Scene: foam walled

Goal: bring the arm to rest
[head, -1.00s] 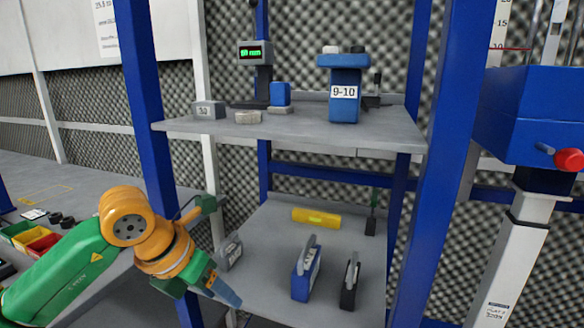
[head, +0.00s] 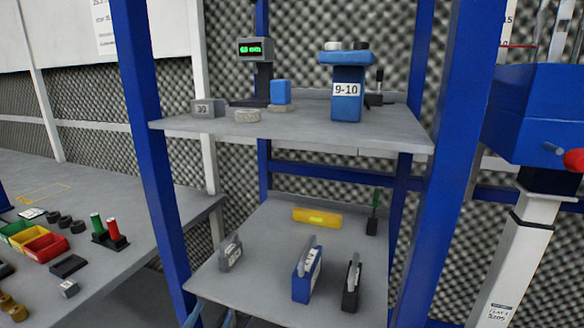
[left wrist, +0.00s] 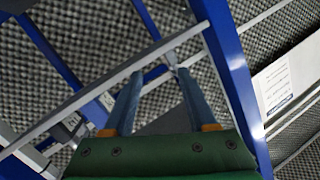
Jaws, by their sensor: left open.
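My left gripper (head: 210,317) shows only as two blue-grey fingertips at the bottom edge of the head view, in front of the lower shelf's front left corner. The rest of the left arm is out of the head view. In the left wrist view the gripper (left wrist: 159,78) has its two fingers apart with nothing between them. Beyond them are a shelf edge, blue posts and the foam wall. My right gripper is in neither view.
The blue-posted rack has an upper shelf (head: 300,128) and a lower shelf (head: 235,285). A grey block (head: 230,253), a blue case (head: 307,272), a black case (head: 351,283) and a yellow level (head: 317,217) stand on the lower shelf. A workbench (head: 150,215) is at left.

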